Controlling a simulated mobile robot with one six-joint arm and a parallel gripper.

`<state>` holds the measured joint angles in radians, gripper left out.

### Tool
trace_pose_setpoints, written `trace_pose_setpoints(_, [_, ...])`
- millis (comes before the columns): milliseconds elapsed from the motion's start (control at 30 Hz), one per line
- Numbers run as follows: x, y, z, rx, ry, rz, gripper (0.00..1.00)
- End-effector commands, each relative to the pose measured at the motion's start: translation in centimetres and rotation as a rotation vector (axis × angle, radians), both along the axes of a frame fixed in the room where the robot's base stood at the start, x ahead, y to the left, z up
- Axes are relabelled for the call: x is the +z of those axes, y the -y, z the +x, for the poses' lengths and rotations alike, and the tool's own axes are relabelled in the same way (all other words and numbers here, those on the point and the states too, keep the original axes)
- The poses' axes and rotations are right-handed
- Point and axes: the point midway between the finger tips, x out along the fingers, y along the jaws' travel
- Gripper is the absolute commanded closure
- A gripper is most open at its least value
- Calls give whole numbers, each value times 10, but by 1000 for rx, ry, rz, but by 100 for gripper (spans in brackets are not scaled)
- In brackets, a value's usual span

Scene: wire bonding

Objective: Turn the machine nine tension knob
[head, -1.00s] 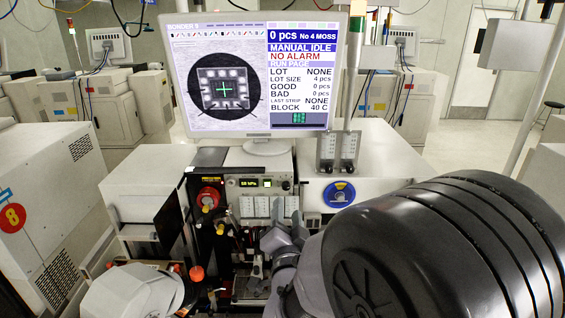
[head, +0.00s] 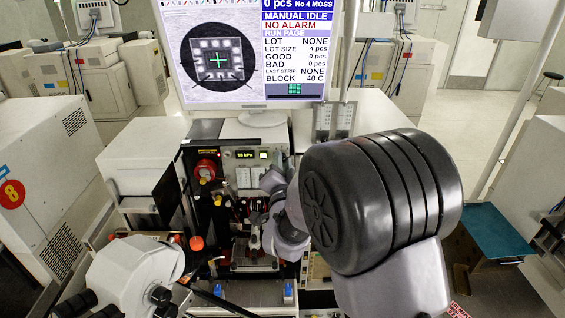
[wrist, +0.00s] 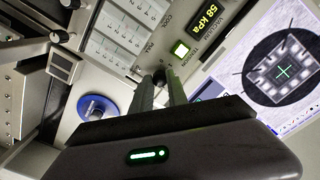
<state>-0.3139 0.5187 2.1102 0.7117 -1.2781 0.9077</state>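A small dark knob (wrist: 160,75) shows in the wrist view on the pale front panel, below the lit green button.
The monitor (head: 250,60) stands above the panel. A pressure display (wrist: 207,18) reads 58 kPa. A blue round dial (wrist: 98,108) is left of my fingers in the wrist view. A red knob (head: 205,168) and a microscope (head: 135,272) are at the left in the head view.

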Motion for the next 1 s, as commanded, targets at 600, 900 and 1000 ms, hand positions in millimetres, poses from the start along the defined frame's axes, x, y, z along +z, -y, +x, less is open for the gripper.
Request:
trace_pose_setpoints(600, [-5,0,0,1,2,-210,100])
trace_pose_setpoints(900, [-4,-1,0,-1,2,-493,100])
trace_pose_setpoints(1000, [-4,-1,0,0,2,-588,100])
